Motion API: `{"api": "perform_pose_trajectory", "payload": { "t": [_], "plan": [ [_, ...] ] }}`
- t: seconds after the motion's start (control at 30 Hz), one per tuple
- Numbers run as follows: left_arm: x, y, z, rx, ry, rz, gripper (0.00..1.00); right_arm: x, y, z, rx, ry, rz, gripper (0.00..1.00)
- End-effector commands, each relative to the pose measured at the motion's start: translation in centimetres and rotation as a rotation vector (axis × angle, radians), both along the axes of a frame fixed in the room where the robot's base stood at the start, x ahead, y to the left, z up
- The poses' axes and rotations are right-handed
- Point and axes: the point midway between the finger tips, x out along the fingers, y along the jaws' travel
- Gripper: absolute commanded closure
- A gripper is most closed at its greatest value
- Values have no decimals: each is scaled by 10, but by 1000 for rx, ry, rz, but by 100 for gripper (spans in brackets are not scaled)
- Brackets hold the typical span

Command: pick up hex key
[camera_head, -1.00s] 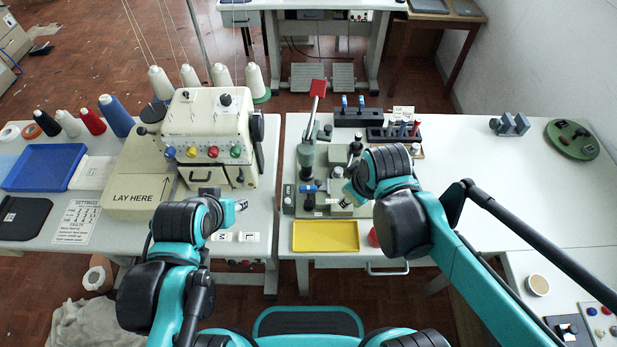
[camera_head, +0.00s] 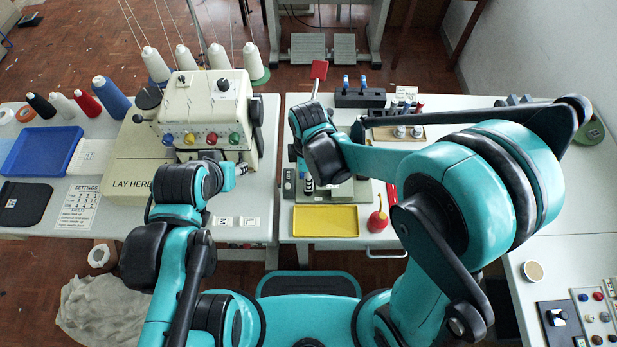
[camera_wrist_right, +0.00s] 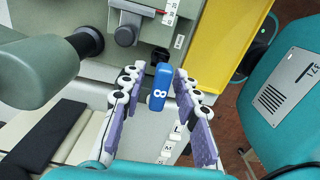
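A blue handle with a white 8 mark (camera_wrist_right: 161,90), which looks like the hex key's, stands up between the fingers of my right gripper (camera_wrist_right: 159,74) in the right wrist view. The fingers are spread, with a gap on each side of the handle. The key's metal part is not clearly visible. In the head view my right arm's wrist covers the handle and most of the green buttonhole machine (camera_head: 360,188). My left gripper (camera_head: 241,170) hangs in front of the cream sewing machine (camera_head: 206,112), away from the key; its fingers are too small to judge.
A yellow tray (camera_head: 326,221) lies in front of the green machine, with a red pear-shaped item (camera_head: 378,219) beside it. A grey rounded machine part (camera_wrist_right: 35,70) is close by my right gripper. The table to the right is partly hidden by my arm.

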Motion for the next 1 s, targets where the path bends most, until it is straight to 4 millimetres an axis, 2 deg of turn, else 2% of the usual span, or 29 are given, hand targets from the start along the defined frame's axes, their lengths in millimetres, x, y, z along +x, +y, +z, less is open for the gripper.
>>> {"api": "perform_pose_trajectory", "payload": {
  "t": [0.03, 0.1, 0.23, 0.43, 0.53, 0.57, 1.0],
  "plan": [
    [0, 0, -8, 0, 0, 0, 59, 0, -1, -12, 0, 0, -1, 69],
    [0, 0, -13, 0, 0, 0, 59, 0, -1, -24, 0, 0, -1, 69],
    [0, 0, -17, 0, 0, 0, 59, 0, -1, -35, 0, -1, -1, 69],
    [0, 0, -16, 0, 0, 0, 59, 0, -1, -34, 0, -1, -1, 69],
    [0, 0, -16, 0, 0, 0, 59, 0, -1, -34, 0, -1, -1, 95],
    [0, 0, -16, 0, 0, 0, 59, 0, -1, -34, 0, -1, -1, 100],
    [0, 0, -15, 0, 0, 0, 59, 0, -1, -32, 1, -1, -1, 100]
  ]
}}
